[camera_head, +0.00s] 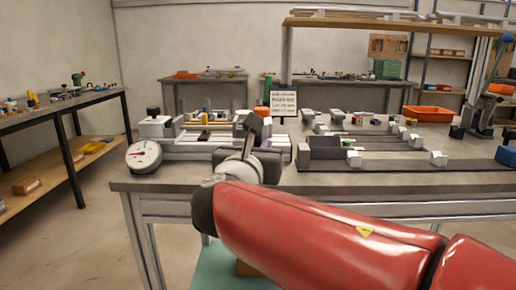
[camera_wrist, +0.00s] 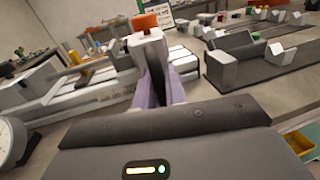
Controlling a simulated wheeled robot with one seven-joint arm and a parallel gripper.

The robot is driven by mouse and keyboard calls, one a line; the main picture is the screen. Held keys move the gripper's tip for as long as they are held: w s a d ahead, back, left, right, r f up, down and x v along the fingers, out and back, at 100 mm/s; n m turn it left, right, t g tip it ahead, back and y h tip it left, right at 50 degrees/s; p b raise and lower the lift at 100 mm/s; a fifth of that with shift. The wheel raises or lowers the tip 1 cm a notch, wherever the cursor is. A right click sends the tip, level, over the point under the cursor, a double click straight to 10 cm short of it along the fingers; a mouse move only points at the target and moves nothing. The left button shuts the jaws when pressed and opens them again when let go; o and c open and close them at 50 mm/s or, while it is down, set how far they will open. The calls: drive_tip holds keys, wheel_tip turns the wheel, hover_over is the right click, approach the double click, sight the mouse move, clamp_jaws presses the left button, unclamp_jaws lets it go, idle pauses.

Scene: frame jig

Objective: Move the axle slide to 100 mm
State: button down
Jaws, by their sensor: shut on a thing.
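The frame jig has pale rails (camera_head: 190,151) on the bench, seen left of centre in the head view and at left in the wrist view (camera_wrist: 85,97). In the head view my gripper (camera_head: 253,135) is over the jig's right end and hides the slide. No readable position scale shows.
A dial gauge (camera_head: 143,155) stands at the jig's front left corner. A small sign (camera_head: 283,103) stands behind the jig. To the right are dark rails with white blocks (camera_head: 438,158) and an orange bin (camera_head: 428,113). Bare bench top lies along the front edge.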

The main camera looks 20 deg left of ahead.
drive_tip(key=a, duration=0.2)
drive_tip(key=s+a+p, duration=0.1)
drive_tip(key=a, duration=0.1)
drive_tip(key=shift+s+a, duration=0.1)
drive_tip(key=shift+a, duration=0.25)
drive_tip(key=c, duration=1.5)
unclamp_jaws()
drive_tip(key=shift+a, duration=0.15)
drive_tip(key=shift+c, duration=0.2)
drive_tip(key=shift+s, duration=0.1)
drive_tip(key=s, duration=0.7)
drive_tip(key=shift+s+d+b, duration=0.2)
drive_tip(key=shift+s+b, duration=0.1)
